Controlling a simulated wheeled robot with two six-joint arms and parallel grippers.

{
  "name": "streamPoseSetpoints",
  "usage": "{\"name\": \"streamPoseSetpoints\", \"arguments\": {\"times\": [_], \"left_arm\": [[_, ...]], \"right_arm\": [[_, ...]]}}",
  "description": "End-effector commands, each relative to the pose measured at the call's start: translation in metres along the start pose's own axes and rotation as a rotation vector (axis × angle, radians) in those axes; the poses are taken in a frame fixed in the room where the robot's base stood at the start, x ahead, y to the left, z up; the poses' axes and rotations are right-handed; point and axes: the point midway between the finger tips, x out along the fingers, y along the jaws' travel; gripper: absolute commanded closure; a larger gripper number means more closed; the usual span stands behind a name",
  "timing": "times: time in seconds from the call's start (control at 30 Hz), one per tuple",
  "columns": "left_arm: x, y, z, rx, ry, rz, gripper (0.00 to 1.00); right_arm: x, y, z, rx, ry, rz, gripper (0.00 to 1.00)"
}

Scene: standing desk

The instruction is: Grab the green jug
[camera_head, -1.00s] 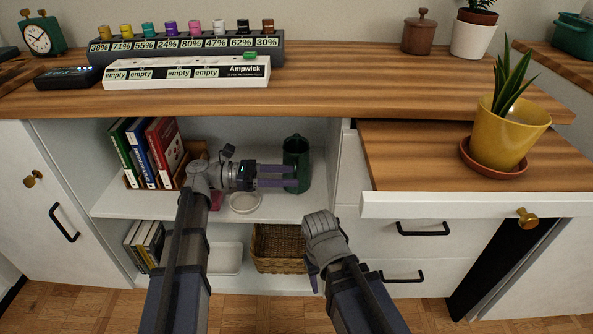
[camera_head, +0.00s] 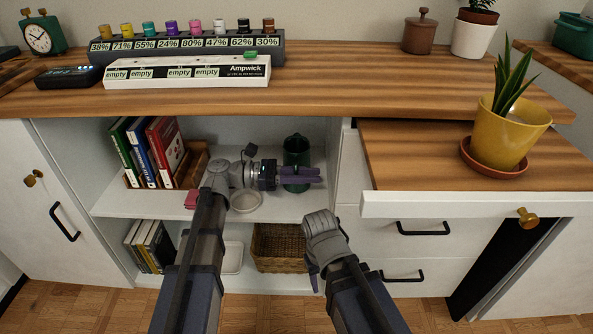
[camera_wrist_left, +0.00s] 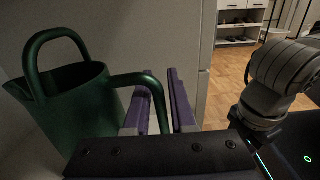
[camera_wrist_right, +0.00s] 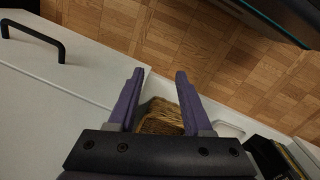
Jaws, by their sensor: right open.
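The green jug (camera_head: 297,152) stands upright on the cabinet's upper shelf, near its right wall. In the left wrist view the jug (camera_wrist_left: 85,110) is at the left, with its side handle (camera_wrist_left: 130,80) reaching to my left gripper (camera_wrist_left: 164,85). The handle's outer part runs down between the two purple fingers, which are fairly close together. I cannot tell whether they press on it. In the head view my left gripper (camera_head: 318,174) lies across the front of the jug's lower part. My right gripper (camera_wrist_right: 158,75) is open and empty, low in front of the cabinet.
A white bowl (camera_head: 246,201) and books (camera_head: 165,145) share the upper shelf. A wicker basket (camera_head: 280,255) is on the shelf below. The pulled-out board (camera_head: 410,160) at the right holds a yellow plant pot (camera_head: 505,130). The desktop (camera_head: 330,85) hangs over the shelf.

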Motion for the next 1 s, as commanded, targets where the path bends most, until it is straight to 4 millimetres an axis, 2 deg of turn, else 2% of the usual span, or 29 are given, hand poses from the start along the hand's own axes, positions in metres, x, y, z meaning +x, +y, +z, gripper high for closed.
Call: {"name": "streamPoseSetpoints", "arguments": {"times": [0.03,0.2,1.0], "left_arm": [[-0.0001,0.0001,0.0,0.0,0.0,0.0,0.84],[-0.0002,0.0,0.0,0.0,0.0,0.0,1.0],[-0.0002,0.0,0.0004,0.001,-0.001,0.0,1.0]], "right_arm": [[0.0,0.0,0.0,0.0,0.0,0.0,0.5],[0.0,0.0,0.0,0.0,0.0,0.0,0.5],[-0.0001,0.0,0.0,0.0,0.0,0.0,0.5]]}}
